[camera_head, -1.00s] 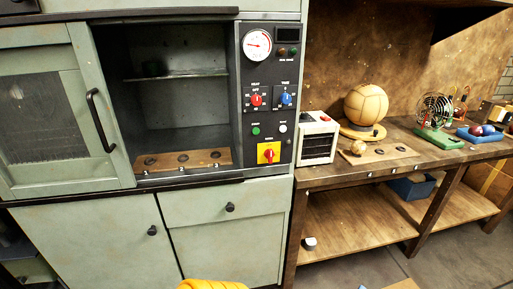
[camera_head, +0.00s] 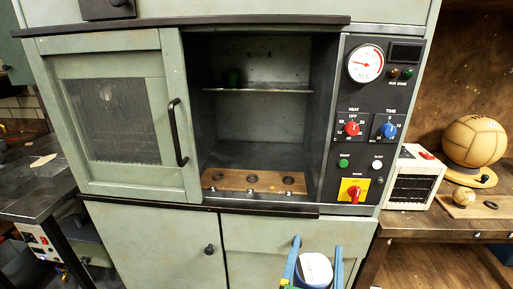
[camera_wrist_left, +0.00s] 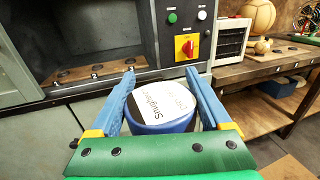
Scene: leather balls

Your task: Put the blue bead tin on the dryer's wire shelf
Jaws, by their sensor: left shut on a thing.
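My left gripper (camera_head: 314,258) is at the bottom of the head view, in front of the lower cabinet doors. Its blue fingers are shut on the sides of the blue bead tin (camera_head: 315,269). The tin also shows in the left wrist view (camera_wrist_left: 163,102), with a white printed lid facing up and a blue side below. The dryer (camera_head: 190,122) is a grey-green cabinet with its right part open. Its wire shelf (camera_head: 270,91) runs across the upper part of the opening, above and apart from the tin. My right gripper is not in view.
A wooden board with holes (camera_head: 235,181) lies on the dryer floor. The door panel (camera_head: 113,115) covers the left side. The control panel (camera_head: 374,120) borders the opening's right.

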